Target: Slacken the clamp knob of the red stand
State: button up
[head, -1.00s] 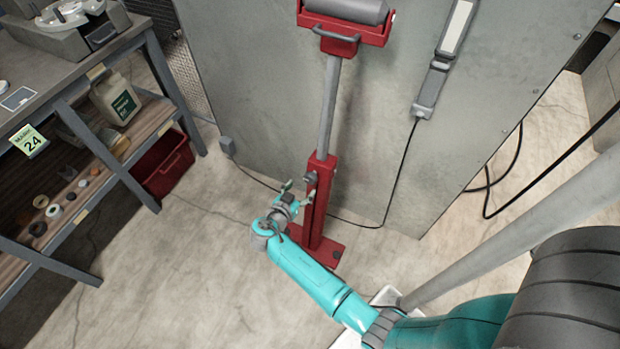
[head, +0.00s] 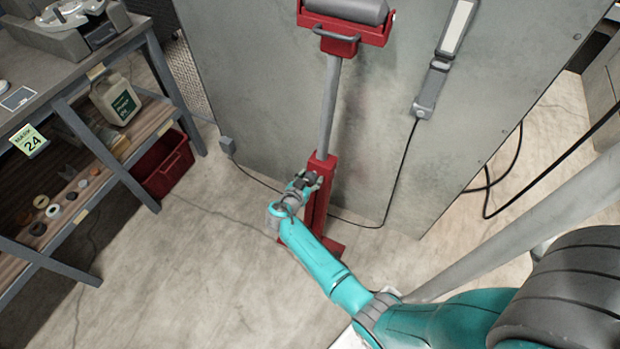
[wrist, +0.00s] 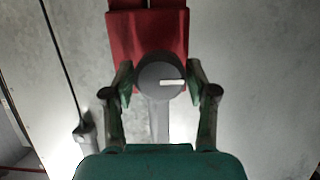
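The red stand (head: 319,205) rises from the floor in front of a grey metal panel, with a grey post (head: 330,110) above its red sleeve. In the wrist view, its round dark grey clamp knob (wrist: 160,77) faces me, with a white mark on it pointing right. My gripper (wrist: 160,70) is open, with one finger on each side of the knob. Only narrow gaps show between the fingers and the knob, and I cannot tell whether either touches. In the head view my gripper (head: 312,180) is at the stand's sleeve and hides the knob.
A lamp (head: 440,75) is on the panel (head: 270,90). Its cable hangs right of the stand. Floor left of the stand is clear.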

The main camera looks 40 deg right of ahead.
jog(key=c, duration=0.6)
jog(key=n+g, duration=0.1)
jog(key=n, duration=0.2)
jog(key=shift+w+h, duration=0.1)
jog(key=shift+h, duration=0.2)
jog(key=n+g, duration=0.1)
jog(key=n, duration=0.3)
jog(key=shift+a+h, duration=0.1)
jog(key=shift+h, duration=0.3)
jog(key=n+h, duration=0.1)
jog(key=n, duration=0.4)
jog(key=shift+w+f+g, duration=0.1)
jog(key=shift+f+g, duration=0.05)
jog(key=shift+g, duration=0.25)
jog(key=n, duration=0.3)
jog(key=n+h, duration=0.1)
jog(key=n, duration=0.1)
jog(key=shift+f+n+h, duration=0.1)
jog(key=shift+n+h, duration=0.2)
jog(key=shift+n, duration=0.1)
